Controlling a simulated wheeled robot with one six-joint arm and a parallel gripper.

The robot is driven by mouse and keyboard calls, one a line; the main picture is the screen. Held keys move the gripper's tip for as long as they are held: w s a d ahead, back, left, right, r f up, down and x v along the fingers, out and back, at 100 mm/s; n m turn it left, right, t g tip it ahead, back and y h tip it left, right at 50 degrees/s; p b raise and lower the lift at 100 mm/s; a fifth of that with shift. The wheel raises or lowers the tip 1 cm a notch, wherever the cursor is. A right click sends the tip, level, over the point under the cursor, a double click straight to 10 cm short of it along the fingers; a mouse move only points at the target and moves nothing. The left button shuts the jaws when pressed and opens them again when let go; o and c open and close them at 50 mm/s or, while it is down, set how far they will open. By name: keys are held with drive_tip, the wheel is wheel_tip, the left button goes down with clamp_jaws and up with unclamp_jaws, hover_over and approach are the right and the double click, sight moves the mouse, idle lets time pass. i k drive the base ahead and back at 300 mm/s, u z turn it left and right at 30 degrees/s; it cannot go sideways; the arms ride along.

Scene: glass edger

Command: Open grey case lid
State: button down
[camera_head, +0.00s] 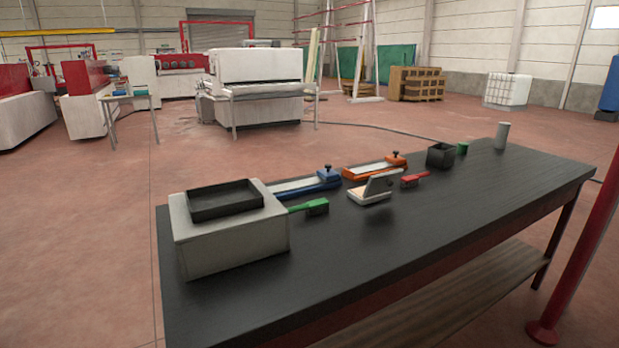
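A small light grey case (369,197) sits around the middle of the dark table (420,240). Its grey lid (383,182) stands raised at a slant on the right side, so the case is at least partly open. A tan or orange surface shows inside; its contents are too small to tell. My gripper is not in view, so its place relative to the case does not show.
A large pale box (230,245) bearing a black tray (225,210) fills the table's left end. Near the case are a green brush (316,207), a red brush (414,179), a blue tool (322,181) and an orange tool (374,168). The table's front right is clear.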

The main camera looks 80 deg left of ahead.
sight(377, 184)
drive_tip(key=u, duration=1.35)
drive_tip(key=i, duration=1.75)
drive_tip(key=u, duration=1.45)
